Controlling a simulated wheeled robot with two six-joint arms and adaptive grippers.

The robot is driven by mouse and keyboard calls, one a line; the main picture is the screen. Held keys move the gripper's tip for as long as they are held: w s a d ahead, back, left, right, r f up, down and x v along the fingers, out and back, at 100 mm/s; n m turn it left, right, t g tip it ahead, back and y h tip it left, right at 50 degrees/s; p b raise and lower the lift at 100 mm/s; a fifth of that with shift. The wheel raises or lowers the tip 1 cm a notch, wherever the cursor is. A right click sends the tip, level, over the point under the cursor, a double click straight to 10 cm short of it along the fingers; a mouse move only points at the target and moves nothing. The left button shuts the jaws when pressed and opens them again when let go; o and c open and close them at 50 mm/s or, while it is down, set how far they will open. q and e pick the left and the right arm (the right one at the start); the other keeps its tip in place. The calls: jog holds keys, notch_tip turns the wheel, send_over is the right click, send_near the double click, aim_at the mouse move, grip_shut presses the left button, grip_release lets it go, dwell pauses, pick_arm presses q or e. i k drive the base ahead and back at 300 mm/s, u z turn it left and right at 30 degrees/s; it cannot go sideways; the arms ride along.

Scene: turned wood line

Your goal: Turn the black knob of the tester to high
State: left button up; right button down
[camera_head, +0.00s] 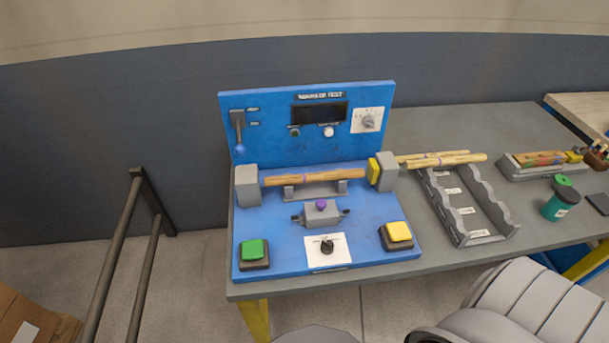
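The blue tester (275,222) stands on the grey table, with an upright back panel and a flat base. Its black knob (327,247) sits on a white plate (341,254) at the front middle of the base, between a green button (254,250) and a yellow button (398,232). The knob's pointer and the plate's marks are too small to read. A second, grey dial (368,122) is on the back panel. Neither of my grippers is in view, and nothing touches the knob.
A wooden rod (312,177) lies between two grey blocks, behind a purple-topped grey part (321,212). A grey slotted rack (468,209) with rods at its far end stands right of the tester. A green-lidded jar (557,206) is further right. Dark rails (112,245) stand left.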

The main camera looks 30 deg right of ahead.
aim_at(327, 246)
jog(key=u, duration=0.35)
jog(key=k, duration=0.7)
jog(key=z, duration=1.15)
jog(key=i, duration=0.5)
jog(key=u, duration=1.65)
jog(key=k, duration=0.75)
jog(key=z, duration=1.5)
jog(key=i, duration=0.5)
jog(key=z, duration=0.05)
